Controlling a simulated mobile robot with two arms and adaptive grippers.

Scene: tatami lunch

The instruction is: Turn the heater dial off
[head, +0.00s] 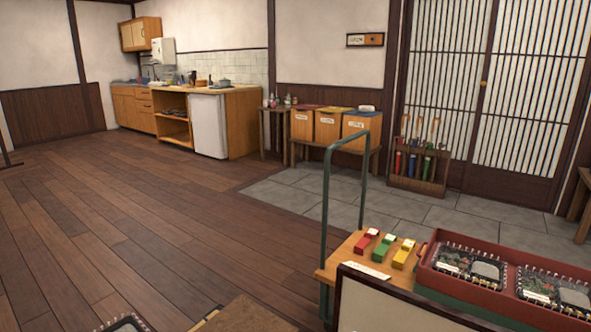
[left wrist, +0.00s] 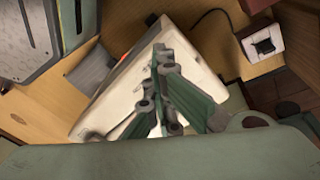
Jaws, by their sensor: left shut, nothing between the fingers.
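In the left wrist view, my left gripper (left wrist: 160,60) is shut, with its green and grey fingers together and nothing held. Behind the fingers is a cream, box-like body (left wrist: 103,103), seen tilted, with a small orange-red patch near its upper edge; it may be the heater, but I cannot tell for sure. No dial can be made out; the fingers cover part of this body. Whether the fingertips touch it cannot be told. The head view shows neither gripper, nor any heater I can recognise.
In the left wrist view, a white-topped box with a black part (left wrist: 262,45) sits at upper right, a dark cord nearby. In the head view, a trolley with a green handle (head: 327,200) and a red tray (head: 455,311) stand at front right.

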